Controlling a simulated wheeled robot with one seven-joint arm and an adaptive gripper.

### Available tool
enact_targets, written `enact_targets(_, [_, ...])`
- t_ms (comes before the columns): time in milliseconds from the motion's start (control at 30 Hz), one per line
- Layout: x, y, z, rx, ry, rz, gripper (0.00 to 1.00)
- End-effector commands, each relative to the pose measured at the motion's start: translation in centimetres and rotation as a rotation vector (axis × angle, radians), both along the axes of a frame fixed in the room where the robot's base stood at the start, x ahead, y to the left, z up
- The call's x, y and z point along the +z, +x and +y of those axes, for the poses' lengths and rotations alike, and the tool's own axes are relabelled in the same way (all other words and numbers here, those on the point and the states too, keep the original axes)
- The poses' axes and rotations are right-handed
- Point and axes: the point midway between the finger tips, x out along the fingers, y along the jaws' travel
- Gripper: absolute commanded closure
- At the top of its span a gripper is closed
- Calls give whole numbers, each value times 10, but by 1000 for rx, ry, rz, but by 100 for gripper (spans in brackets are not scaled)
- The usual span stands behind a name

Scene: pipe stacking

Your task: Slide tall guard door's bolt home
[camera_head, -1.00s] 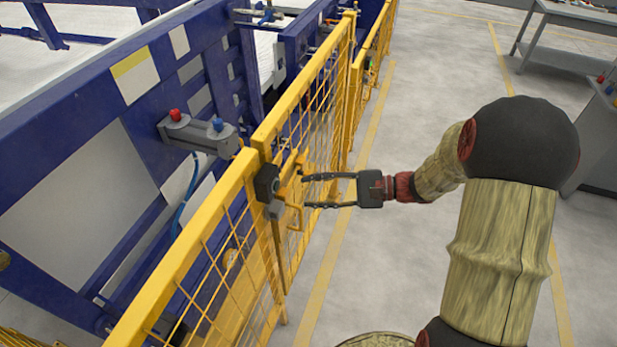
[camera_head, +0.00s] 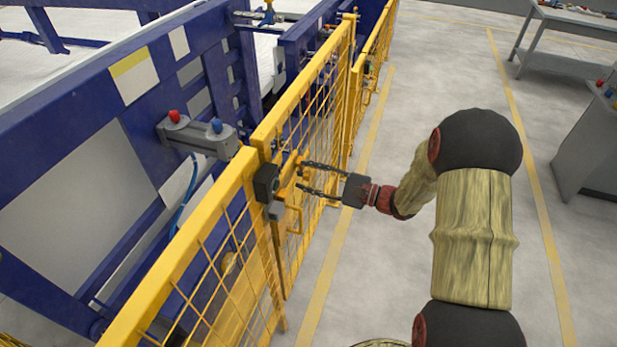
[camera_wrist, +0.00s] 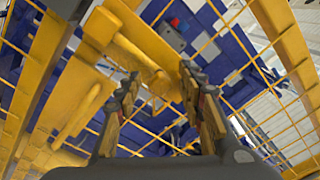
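The tall yellow mesh guard door (camera_head: 312,120) stands in the fence line. Its yellow bolt (camera_head: 289,176) is at the door's edge, beside a black latch block (camera_head: 266,182) on the neighbouring post. A yellow pull handle (camera_head: 294,220) is below it. My gripper (camera_head: 300,175) is open, with its fingertips at the bolt. In the wrist view, the yellow bolt bar (camera_wrist: 138,55) runs diagonally, and its end appears between the spread fingers of my gripper (camera_wrist: 158,78). I cannot tell whether the fingers touch it. How far the bolt reaches into the latch is unclear.
Behind the fence is a blue machine frame (camera_head: 85,110) with a grey box (camera_head: 195,135) bearing red and blue buttons. Open floor (camera_head: 400,110) lies right of the fence. A grey table (camera_head: 570,30) and a grey cabinet (camera_head: 590,145) stand at the right.

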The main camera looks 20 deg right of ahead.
Motion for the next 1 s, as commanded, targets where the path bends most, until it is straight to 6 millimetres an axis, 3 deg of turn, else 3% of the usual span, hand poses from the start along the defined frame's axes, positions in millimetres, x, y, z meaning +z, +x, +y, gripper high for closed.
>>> enact_targets(267, [0, 1, 1, 0, 0, 0, 62])
enact_targets(933, [0, 1, 1, 0, -1, -1, 100])
enact_targets(1000, [0, 1, 1, 0, -1, -1, 100])
